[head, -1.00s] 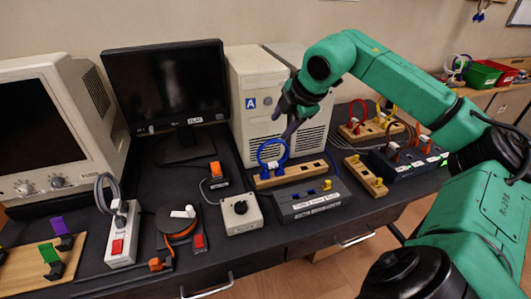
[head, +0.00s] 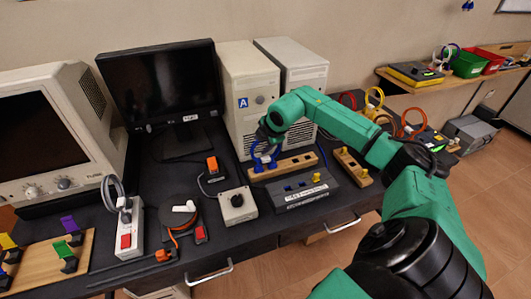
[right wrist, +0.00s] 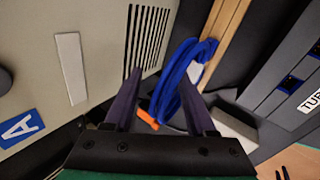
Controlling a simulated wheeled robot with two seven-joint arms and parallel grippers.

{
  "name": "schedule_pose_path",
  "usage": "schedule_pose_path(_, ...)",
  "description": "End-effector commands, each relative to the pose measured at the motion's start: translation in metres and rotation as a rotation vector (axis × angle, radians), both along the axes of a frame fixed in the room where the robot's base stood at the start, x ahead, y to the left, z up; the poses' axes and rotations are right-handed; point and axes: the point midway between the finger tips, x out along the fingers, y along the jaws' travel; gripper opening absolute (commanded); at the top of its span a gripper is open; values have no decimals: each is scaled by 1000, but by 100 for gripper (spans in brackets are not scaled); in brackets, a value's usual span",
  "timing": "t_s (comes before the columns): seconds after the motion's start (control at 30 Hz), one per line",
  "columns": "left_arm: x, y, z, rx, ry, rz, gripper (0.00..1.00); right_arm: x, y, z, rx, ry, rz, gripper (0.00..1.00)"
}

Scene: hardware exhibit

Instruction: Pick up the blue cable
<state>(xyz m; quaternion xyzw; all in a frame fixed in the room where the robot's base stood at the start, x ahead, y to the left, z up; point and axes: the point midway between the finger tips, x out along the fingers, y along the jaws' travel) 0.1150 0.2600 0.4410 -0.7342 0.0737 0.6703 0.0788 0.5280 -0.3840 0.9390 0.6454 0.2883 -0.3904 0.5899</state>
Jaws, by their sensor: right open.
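The blue cable (head: 254,159) is looped at the left end of a wooden block (head: 290,168) in front of the white computer tower. My right gripper (head: 264,143) is down at the cable's upper part and hides some of it. In the right wrist view the blue cable (right wrist: 181,72) stands by the wooden block's edge. The two dark fingers of my right gripper (right wrist: 160,85) are apart there. The cable shows close beside the right finger, partly in the gap; contact cannot be told. My left gripper is not in view.
The white tower (head: 247,92) with the "A" label stands close behind my gripper. A dark box (head: 303,190) lies in front of the block. A grey switch box (head: 239,206) is at its left. Another wooden block (head: 352,167) is to the right, under my arm.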

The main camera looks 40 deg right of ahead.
Motion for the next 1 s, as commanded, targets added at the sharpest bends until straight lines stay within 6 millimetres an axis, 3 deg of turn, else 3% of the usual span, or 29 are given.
schedule_pose_path(0.03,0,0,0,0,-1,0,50,0,0,0,0,0,0,45)
schedule_pose_path(0.13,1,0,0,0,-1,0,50,0,0,0,0,1,0,6)
schedule_pose_path(0.17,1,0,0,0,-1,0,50,0,0,0,0,1,0,0)
schedule_pose_path(0.5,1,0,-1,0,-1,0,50,0,0,2,1,0,-1,0)
schedule_pose_path(0.67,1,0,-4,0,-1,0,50,1,0,14,1,-3,0,0)
schedule_pose_path(0.83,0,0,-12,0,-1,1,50,2,0,57,1,-11,-1,0)
schedule_pose_path(1.0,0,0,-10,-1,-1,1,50,1,1,128,3,-12,1,0)
